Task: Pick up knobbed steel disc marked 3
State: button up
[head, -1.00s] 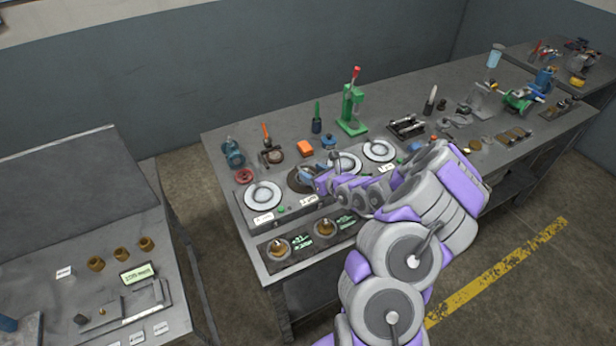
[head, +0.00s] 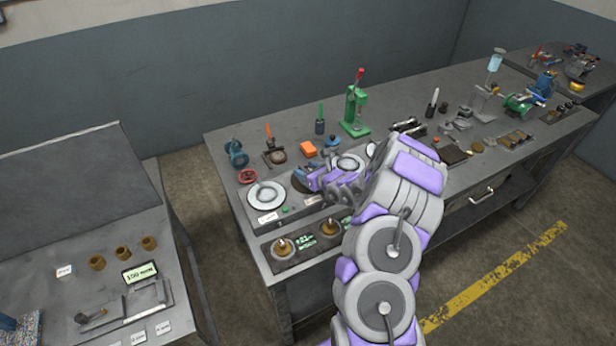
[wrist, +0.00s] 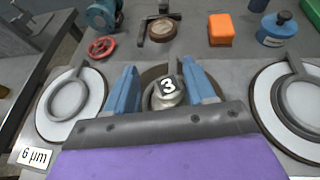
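The knobbed steel disc marked 3 (wrist: 168,92) shows in the wrist view as a pale metal knob with a black "3" label, over a dark brown round seat. My gripper (wrist: 160,80) has its two blue fingers apart, one on each side of the knob. A small gap shows at the left finger; I cannot tell whether the right finger touches. The gripper's palm hides the near part of the disc. In the head view my gripper (head: 302,178) is low over the bench plate, between two white round dials, and largely covers the disc.
White dials with grey rings flank the gripper, left (wrist: 68,102) and right (wrist: 298,102). Behind are a red handwheel (wrist: 101,47), an orange block (wrist: 221,30) and a blue bottle (wrist: 278,28). A green press (head: 355,108) stands farther back on the bench.

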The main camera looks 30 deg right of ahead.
jog(key=shift+d+f, duration=0.1)
jog(key=shift+d, duration=0.6)
jog(key=c, duration=0.7)
jog(key=shift+a, duration=0.35)
grip_shut()
